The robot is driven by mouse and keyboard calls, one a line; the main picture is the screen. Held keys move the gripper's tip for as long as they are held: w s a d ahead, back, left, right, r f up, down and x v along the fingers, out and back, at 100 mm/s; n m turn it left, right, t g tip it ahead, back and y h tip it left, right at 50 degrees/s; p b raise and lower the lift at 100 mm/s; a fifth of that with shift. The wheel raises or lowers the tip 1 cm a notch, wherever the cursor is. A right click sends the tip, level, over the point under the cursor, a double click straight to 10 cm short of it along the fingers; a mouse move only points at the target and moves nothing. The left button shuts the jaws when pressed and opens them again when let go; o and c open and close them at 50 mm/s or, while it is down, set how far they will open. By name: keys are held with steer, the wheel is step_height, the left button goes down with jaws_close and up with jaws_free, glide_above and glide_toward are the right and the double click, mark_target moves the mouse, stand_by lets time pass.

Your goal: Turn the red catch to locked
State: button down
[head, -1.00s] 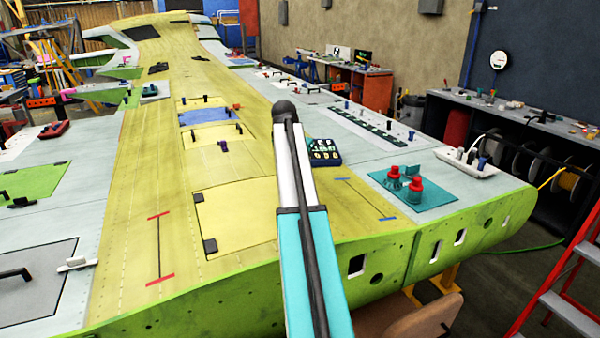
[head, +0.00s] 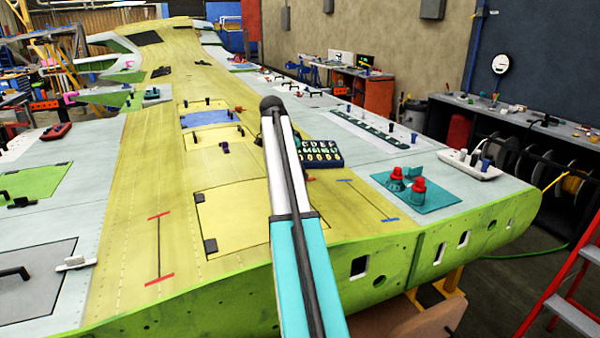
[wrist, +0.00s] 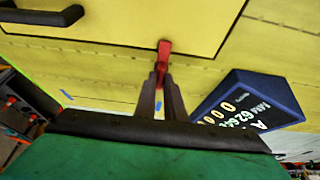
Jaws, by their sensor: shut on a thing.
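In the wrist view the red catch (wrist: 164,50) stands at the edge of a yellow panel (wrist: 140,22). My gripper (wrist: 162,72) is shut on the catch, its two dark fingers closing on the lower part. The upper part of the catch shows above the fingertips. In the head view my arm hides both the catch and the gripper. I cannot tell whether the catch is at its locked position.
A dark blue block with characters (wrist: 245,105) sits close right of the fingers; it also shows in the head view (head: 322,153). A black handle (wrist: 40,15) is at upper left. Red-topped teal fittings (head: 397,180) stand on the wing to the right.

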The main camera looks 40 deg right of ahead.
steer(key=shift+w, duration=0.15)
steer(key=c, duration=1.8)
jaws_free()
steer(key=shift+a, duration=0.1)
steer(key=shift+c, duration=0.2)
steer(key=shift+r, duration=0.1)
steer(key=b+v, duration=0.3)
steer(key=v, duration=1)
steer(key=shift+r, duration=0.25)
steer(key=shift+a, duration=0.15)
